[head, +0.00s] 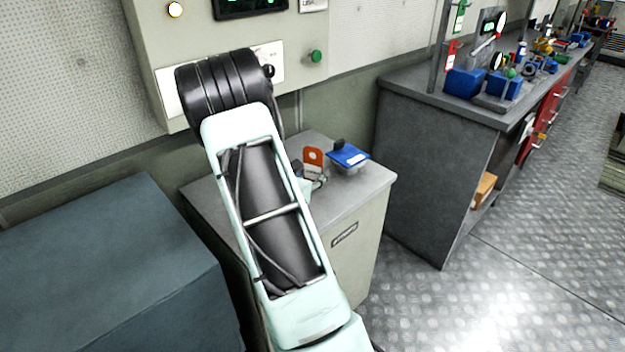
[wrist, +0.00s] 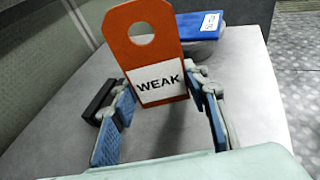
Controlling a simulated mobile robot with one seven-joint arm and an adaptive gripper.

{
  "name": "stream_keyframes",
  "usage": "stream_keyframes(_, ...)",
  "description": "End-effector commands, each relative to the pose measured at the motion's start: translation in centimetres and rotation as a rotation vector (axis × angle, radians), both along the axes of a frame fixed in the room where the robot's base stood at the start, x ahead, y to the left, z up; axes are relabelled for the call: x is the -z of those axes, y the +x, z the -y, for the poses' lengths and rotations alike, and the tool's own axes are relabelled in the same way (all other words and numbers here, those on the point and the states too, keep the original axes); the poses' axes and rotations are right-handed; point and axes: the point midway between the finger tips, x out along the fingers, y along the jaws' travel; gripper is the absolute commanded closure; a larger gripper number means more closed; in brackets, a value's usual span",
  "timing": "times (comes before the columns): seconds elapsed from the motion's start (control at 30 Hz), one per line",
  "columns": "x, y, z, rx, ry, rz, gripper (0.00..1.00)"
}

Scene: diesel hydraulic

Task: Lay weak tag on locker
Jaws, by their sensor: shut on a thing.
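The weak tag (wrist: 158,52) is an orange plate with a round hole and a white label reading WEAK. It stands roughly upright between the fingertips of my gripper (wrist: 158,90), which is shut on its lower part. In the head view the tag (head: 313,157) shows orange just beyond my arm, over the top of a grey locker (head: 358,192). My arm hides much of my gripper there. Whether the tag's lower edge touches the locker top (wrist: 258,90) I cannot tell.
A blue-lidded container (head: 348,156) stands on the locker top behind the tag. A dark bar (wrist: 100,98) shows beside the left finger. A wall panel (head: 305,40) is behind, a workbench (head: 430,92) to the right, and a large blue-grey box (head: 105,260) to the left.

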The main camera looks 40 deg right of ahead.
Motion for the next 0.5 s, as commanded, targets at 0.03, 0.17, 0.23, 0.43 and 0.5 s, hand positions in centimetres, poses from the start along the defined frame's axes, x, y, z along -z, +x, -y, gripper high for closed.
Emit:
stream_keyframes(0.03, 1.1, 0.0, 0.0, -0.001, 0.0, -0.003, 0.78)
stream_keyframes(0.17, 1.9, 0.0, -0.1, -0.001, 0.0, 0.0, 0.78)
stream_keyframes(0.23, 1.8, 0.0, -0.1, -0.001, 0.001, 0.001, 0.78)
stream_keyframes(0.43, 2.0, 0.0, -0.1, -0.001, 0.0, 0.0, 0.78)
stream_keyframes(0.5, 2.2, 0.0, -0.1, -0.001, 0.0, 0.0, 0.57)
